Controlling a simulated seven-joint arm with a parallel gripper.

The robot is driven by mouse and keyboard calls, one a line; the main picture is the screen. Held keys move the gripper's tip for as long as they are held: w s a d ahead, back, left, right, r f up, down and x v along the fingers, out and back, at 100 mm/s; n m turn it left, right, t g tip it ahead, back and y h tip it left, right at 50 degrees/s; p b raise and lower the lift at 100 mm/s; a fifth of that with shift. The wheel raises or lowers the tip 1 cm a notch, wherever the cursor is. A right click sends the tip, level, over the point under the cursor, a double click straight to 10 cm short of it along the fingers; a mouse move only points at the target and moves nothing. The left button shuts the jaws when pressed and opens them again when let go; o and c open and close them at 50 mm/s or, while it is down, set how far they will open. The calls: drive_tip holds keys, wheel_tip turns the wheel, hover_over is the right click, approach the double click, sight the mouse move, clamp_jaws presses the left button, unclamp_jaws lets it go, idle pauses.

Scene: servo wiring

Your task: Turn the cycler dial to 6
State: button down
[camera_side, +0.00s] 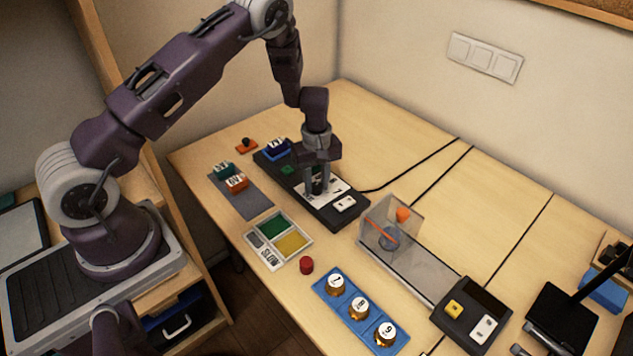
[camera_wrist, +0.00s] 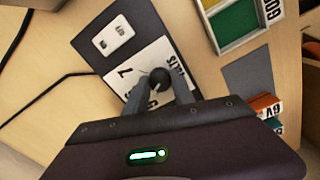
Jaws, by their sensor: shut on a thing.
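The cycler (camera_side: 327,211) is a long dark box on the table with a white printed face plate. Its dial is a round black knob (camera_wrist: 159,77) on that plate in the wrist view. My gripper (camera_side: 317,191) points down over the cycler, and its two grey fingers (camera_wrist: 163,88) are shut on the dial from both sides. A "7" shows on the plate beside the knob; other marks are partly hidden by the fingers. I cannot read the dial's setting. The dial is mostly hidden by the fingers in the side view.
A white switch (camera_side: 344,203) sits at the cycler's near end. Blue, green and orange blocks (camera_side: 236,182) stand to the left. A green and yellow tray (camera_side: 280,235) is in front. A clear box (camera_side: 391,224) stands to the right. A black cable runs behind.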

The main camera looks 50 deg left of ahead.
sight(317, 186)
drive_tip(key=m, duration=0.4)
drive_tip(key=shift+m, duration=0.4)
idle(0.4)
drive_tip(key=c, duration=1.1)
unclamp_jaws()
drive_tip(key=shift+o, duration=0.2)
wheel_tip(317, 186, up, 7)
drive_tip(key=shift+r, duration=0.1)
